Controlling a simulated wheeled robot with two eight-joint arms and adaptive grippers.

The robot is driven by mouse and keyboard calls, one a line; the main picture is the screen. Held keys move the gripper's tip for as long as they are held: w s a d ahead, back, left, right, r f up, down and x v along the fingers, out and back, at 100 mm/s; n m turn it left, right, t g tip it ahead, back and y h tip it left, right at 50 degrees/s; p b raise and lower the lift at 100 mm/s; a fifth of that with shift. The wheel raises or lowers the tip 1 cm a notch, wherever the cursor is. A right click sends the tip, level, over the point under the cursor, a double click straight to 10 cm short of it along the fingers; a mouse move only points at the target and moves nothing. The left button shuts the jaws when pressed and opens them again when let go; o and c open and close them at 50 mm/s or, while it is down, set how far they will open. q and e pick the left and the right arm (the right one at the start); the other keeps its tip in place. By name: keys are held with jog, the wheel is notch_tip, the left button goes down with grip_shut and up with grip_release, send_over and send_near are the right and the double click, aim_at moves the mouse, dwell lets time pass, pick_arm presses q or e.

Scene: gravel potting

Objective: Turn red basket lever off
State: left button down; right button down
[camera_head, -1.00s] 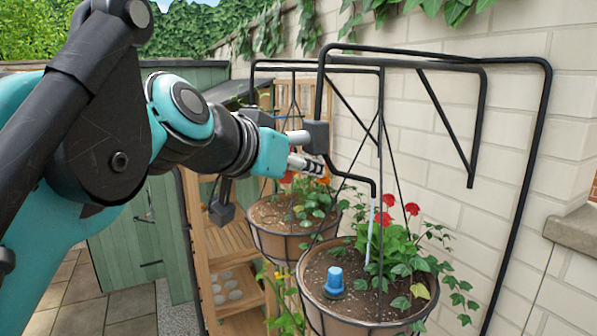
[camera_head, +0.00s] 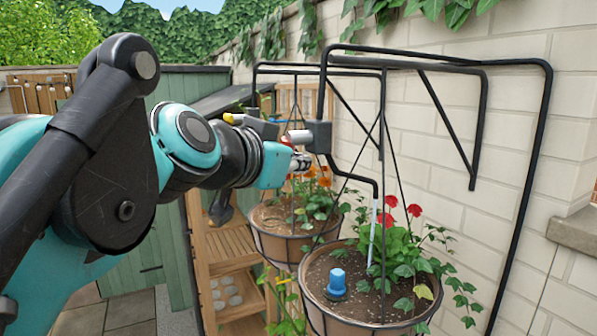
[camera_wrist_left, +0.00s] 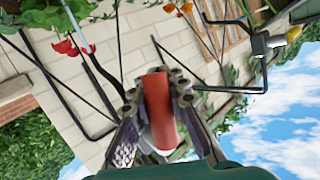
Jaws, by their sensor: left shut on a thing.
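The near hanging basket with red flowers (camera_head: 330,315) hangs at the lower middle in the head view. Above it a dark valve box (camera_head: 319,137) with a light pipe stub sits on the black pipe. The red lever (camera_wrist_left: 160,110) lies between the fingers of my left gripper (camera_wrist_left: 160,95) in the left wrist view. A small red part of the lever (camera_head: 287,141) shows beside the valve in the head view. My left gripper (camera_head: 300,161) is shut on it, just below and left of the valve box. The fingers partly hide the lever. My right gripper is not in view.
A second basket (camera_head: 268,235) hangs behind, with a yellow lever (camera_head: 232,118) on its own valve. Black brackets (camera_head: 535,170) stand out from the pale brick wall (camera_head: 430,130). A blue cap (camera_head: 337,281) sits in the near basket's soil. A wooden shelf (camera_head: 225,265) stands below left.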

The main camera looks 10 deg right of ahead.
pick_arm(q)
jog(key=shift+w+a+r+m+t, duration=0.1)
jog(key=shift+w+r+m+t, duration=0.2)
jog(key=shift+m+t, duration=0.15)
jog(key=c, duration=1.4)
grip_release()
jog(key=shift+c, duration=0.2)
jog(key=shift+s, duration=0.1)
jog(key=v, duration=0.7)
